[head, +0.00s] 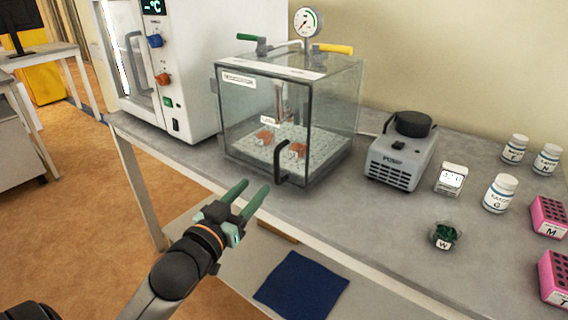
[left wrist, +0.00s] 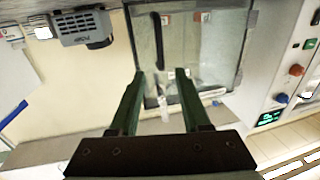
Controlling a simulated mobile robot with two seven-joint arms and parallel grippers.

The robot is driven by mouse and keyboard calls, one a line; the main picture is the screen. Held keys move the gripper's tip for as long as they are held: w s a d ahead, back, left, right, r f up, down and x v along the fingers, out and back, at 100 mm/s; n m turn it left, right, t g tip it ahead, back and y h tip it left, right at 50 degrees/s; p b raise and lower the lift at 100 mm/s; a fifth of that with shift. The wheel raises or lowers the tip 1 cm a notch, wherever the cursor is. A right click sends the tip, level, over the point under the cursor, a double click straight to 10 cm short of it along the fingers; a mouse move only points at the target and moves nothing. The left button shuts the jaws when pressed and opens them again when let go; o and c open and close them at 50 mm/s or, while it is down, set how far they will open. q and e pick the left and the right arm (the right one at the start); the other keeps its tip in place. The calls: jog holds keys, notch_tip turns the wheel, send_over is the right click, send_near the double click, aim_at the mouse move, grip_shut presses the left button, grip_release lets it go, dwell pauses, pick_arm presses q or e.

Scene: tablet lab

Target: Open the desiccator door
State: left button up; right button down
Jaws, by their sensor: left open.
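The desiccator (head: 262,115) is a clear box with dark edges on the bench, and its front door is shut. A black bar handle (head: 280,162) stands upright at the door's lower right front edge. Inside, small orange-brown items sit on a perforated plate. My left gripper (head: 245,197) is open and empty, in front of and below the handle, apart from it. In the left wrist view the desiccator (left wrist: 215,50) shows upside down beyond the open green fingers (left wrist: 162,85). The dark handle (left wrist: 159,40) lies beyond the gap between them. My right gripper is not in view.
A white oven (head: 185,60) stands left of the desiccator. A pump (head: 402,152) stands to its right, then several white bottles (head: 500,193), a dish of green beads (head: 444,236) and pink racks (head: 550,216). A gauge (head: 306,22) and two valve handles top the desiccator. The bench front is clear.

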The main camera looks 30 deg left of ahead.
aim_at(275, 164)
pick_arm(q)
jog(key=w, duration=0.4)
jog(key=w+a, duration=0.1)
jog(key=w, duration=0.6)
jog(key=shift+w+a, duration=0.25)
jog(key=shift+w, duration=0.15)
grip_shut()
dwell(0.9)
